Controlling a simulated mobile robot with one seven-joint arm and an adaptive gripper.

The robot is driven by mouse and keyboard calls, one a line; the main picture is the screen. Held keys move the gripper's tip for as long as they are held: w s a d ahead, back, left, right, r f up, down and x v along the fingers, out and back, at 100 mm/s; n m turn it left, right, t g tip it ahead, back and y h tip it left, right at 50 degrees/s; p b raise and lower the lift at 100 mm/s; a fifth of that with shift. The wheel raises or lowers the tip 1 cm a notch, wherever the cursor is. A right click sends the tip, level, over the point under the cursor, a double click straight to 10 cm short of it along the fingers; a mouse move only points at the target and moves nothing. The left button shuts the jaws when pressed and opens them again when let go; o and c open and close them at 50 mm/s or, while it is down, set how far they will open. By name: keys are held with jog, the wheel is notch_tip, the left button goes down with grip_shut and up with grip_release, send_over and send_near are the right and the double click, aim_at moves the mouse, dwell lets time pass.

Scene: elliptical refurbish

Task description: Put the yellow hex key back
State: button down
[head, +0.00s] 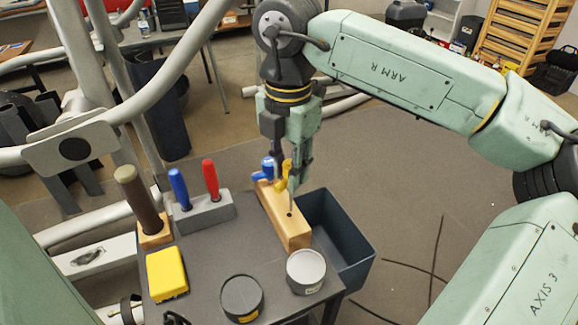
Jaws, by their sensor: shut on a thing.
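The yellow hex key (283,182) is at the wooden block (292,228) on the right side of the table. My gripper (297,180) points down over the block and is shut on the yellow hex key. The key's lower end is close to the block's top, where a dark hole shows; I cannot tell whether the key is inside a hole. A blue hex key (264,170) stands at the block's far end, just left of my gripper.
On the table (205,265) stand a grey holder (205,216) with blue and red handled tools, a brown-handled tool (137,200), a yellow box (167,274) and two round tins (306,270). A dark bin (345,240) hangs at the right edge.

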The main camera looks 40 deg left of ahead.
jog(key=shift+s, duration=0.25)
dwell(0.3)
jog(key=shift+f+b, duration=1.95)
jog(key=shift+b, duration=0.05)
jog(key=shift+f+b, duration=0.85)
jog(key=shift+f, duration=0.05)
jog(key=shift+f, duration=0.15)
jog(key=shift+f+b, duration=0.4)
jog(key=shift+b, duration=0.2)
jog(key=c, duration=1.2)
grip_release()
jog(key=shift+c, duration=0.2)
